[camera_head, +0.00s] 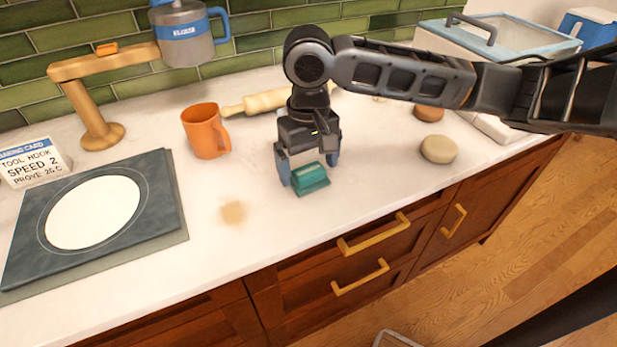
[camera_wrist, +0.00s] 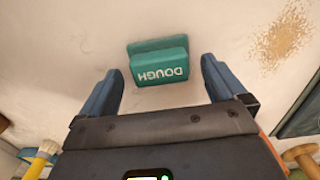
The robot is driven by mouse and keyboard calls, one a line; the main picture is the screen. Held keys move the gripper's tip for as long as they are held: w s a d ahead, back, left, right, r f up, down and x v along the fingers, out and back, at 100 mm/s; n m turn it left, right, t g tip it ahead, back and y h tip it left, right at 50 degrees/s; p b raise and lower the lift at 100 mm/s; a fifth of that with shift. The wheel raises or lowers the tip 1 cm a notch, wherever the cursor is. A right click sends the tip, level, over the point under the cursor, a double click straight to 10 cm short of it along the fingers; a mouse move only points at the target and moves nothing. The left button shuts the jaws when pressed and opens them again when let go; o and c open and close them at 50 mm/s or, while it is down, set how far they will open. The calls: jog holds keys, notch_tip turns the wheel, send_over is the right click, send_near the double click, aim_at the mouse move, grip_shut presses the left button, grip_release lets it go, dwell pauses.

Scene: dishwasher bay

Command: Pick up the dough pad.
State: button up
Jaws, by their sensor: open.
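The dough pad is a small teal block (camera_head: 310,179) lying on the white counter below my gripper. In the wrist view the dough pad (camera_wrist: 160,66) shows the word DOUGH, upside down, just beyond and between the fingertips. My gripper (camera_head: 309,172) points down with its blue fingers apart, one on each side of the pad in the head view. In the wrist view my gripper (camera_wrist: 160,80) is open, with gaps between each finger and the pad. I cannot tell the exact height of the fingertips above the counter.
An orange mug (camera_head: 205,131) stands left of my gripper, with a rolling pin (camera_head: 262,102) behind. A dark mat with a white disc (camera_head: 165,205) lies left. A brown smudge (camera_head: 233,212) marks the counter. A beige round lump (camera_head: 438,149) sits right. The front counter is clear.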

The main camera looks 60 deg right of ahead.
aim_at(308, 170)
jog(key=shift+f, duration=0.3)
jog(key=shift+c, duration=0.3)
jog(key=c, duration=1.1)
jog(key=shift+r, duration=0.15)
jog(key=shift+r, duration=0.6)
notch_tip(308, 170, up, 3)
jog(key=shift+f+p, duration=0.1)
jog(key=shift+p, duration=0.2)
jog(key=s+d+r, duration=0.4)
jog(key=s+d, duration=0.1)
jog(key=s+d+r, duration=0.2)
jog(key=s+d, duration=0.1)
jog(key=shift+s+d+r, duration=0.1)
jog(key=shift+d+r, duration=0.05)
jog(key=shift+r, duration=0.25)
